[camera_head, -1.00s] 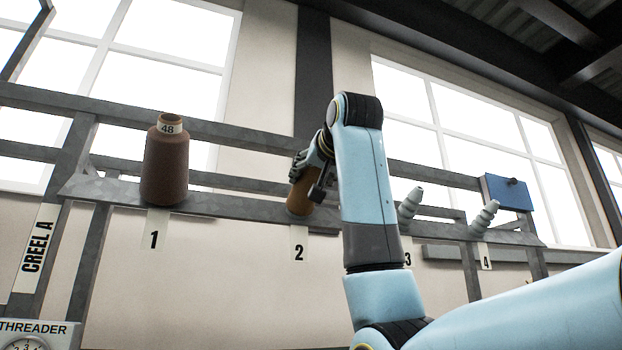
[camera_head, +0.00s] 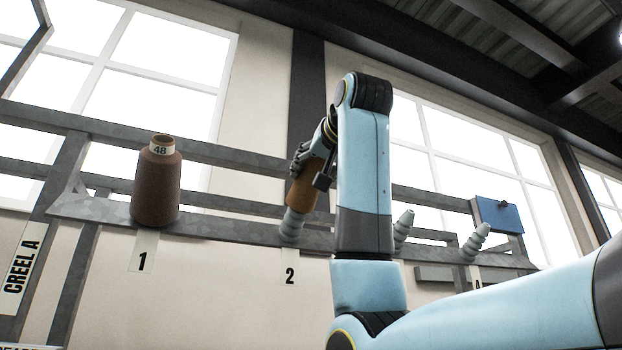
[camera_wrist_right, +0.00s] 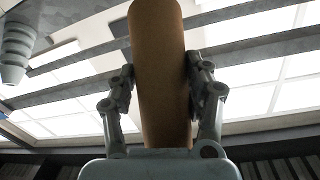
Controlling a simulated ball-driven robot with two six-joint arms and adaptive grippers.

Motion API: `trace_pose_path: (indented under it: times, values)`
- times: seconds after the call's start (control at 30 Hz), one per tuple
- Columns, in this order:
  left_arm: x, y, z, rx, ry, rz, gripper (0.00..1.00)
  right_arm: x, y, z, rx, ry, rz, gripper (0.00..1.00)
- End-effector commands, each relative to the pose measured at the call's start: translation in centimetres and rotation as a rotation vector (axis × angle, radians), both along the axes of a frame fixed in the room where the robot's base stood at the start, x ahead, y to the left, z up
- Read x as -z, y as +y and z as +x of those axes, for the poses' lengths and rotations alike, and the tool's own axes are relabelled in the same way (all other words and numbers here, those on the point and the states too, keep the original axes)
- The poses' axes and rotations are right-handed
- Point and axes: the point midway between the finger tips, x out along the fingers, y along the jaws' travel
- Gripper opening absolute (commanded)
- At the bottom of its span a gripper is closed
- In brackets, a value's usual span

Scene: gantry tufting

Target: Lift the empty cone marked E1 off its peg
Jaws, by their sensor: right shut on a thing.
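A bare tan cone (camera_head: 303,192) is in my right gripper (camera_head: 307,168) at position 2 of the creel. No E1 mark can be read on it. Its lower end is at the upper part of the grey ribbed peg (camera_head: 292,226), whose lower part shows bare. I cannot tell whether the cone is fully clear of the peg tip. In the right wrist view the cone (camera_wrist_right: 160,75) stands between the two fingers of the gripper (camera_wrist_right: 162,85), which touch it on both sides. My left gripper is not in view.
A brown yarn cone (camera_head: 157,190) marked 48 stands at position 1. Bare grey pegs (camera_head: 403,226) and (camera_head: 475,241) show at right. A blue box (camera_head: 499,215) sits at the rail's right end. Grey rails (camera_head: 220,215) run behind my arm.

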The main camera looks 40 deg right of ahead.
Motion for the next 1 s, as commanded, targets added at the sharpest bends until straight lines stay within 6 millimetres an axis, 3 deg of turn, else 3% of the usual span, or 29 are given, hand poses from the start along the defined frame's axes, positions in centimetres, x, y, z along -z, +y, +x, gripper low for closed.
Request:
trace_pose_path:
  times: [1.0]
  values:
    - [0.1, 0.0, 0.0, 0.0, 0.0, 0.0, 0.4, -3.6, 1.2, -5.0, 0.001, -0.002, 0.0, 0.09]
